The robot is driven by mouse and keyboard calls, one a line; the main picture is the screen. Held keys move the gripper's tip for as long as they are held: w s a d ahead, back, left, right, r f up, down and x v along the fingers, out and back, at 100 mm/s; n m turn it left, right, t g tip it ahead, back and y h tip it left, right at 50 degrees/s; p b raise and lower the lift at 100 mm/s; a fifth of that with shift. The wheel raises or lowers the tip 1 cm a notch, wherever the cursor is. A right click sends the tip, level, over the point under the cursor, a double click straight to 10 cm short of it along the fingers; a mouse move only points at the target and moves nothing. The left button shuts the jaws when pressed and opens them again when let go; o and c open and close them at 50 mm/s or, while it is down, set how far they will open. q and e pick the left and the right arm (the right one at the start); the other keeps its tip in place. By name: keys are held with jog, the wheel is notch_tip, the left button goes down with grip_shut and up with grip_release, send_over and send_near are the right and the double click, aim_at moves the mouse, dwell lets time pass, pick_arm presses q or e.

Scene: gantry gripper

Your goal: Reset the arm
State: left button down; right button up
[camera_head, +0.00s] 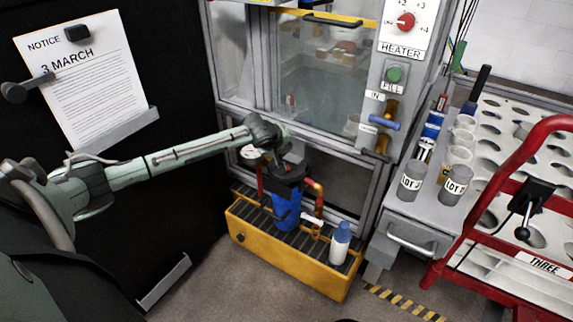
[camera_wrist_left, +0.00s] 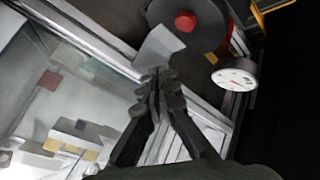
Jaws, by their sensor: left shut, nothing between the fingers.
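My left arm (camera_head: 150,172) reaches in from the left in the head view, across the front of the dark board. Its left gripper (camera_head: 291,165) hangs from the wrist above the yellow base unit, in front of the glass cabinet's lower frame. In the left wrist view the fingers (camera_wrist_left: 158,78) are together with nothing between them. Past the fingertips are a grey plate, a dark round part with a red knob (camera_wrist_left: 186,21), and a white dial gauge (camera_wrist_left: 234,79). My right gripper does not show.
The yellow base (camera_head: 285,255) carries a blue container (camera_head: 287,208), orange pipes and a blue-capped white bottle (camera_head: 340,243). A glass cabinet (camera_head: 320,85) stands behind. Labelled grey cups (camera_head: 411,182) stand on a ledge at right, beside a red-framed rack (camera_head: 500,262).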

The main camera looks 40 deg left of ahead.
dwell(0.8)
pick_arm(q)
jog(key=s+d+f+m+g, duration=0.1)
jog(key=s+d+f+m, duration=0.25)
jog(key=s+f, duration=0.5)
jog(key=s+d+f+m+g+h, duration=0.1)
jog(key=s+d+f+m+g, duration=0.15)
jog(key=s+d+f, duration=0.4)
jog(key=s+d+f+m+g, duration=0.1)
jog(key=s+d+f+m, duration=0.25)
jog(key=s+f, duration=0.65)
jog(key=s+d+f+m+g, duration=0.2)
jog(key=s+f+m, duration=0.2)
jog(key=s, duration=0.9)
notch_tip(320, 180, down, 4)
jog(key=shift+d+r, duration=0.15)
jog(key=shift+d, duration=0.05)
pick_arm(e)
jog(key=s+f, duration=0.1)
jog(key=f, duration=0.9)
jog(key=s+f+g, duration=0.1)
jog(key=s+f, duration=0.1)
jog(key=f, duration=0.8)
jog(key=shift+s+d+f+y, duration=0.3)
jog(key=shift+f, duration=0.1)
pick_arm(q)
jog(key=shift+m, duration=0.25)
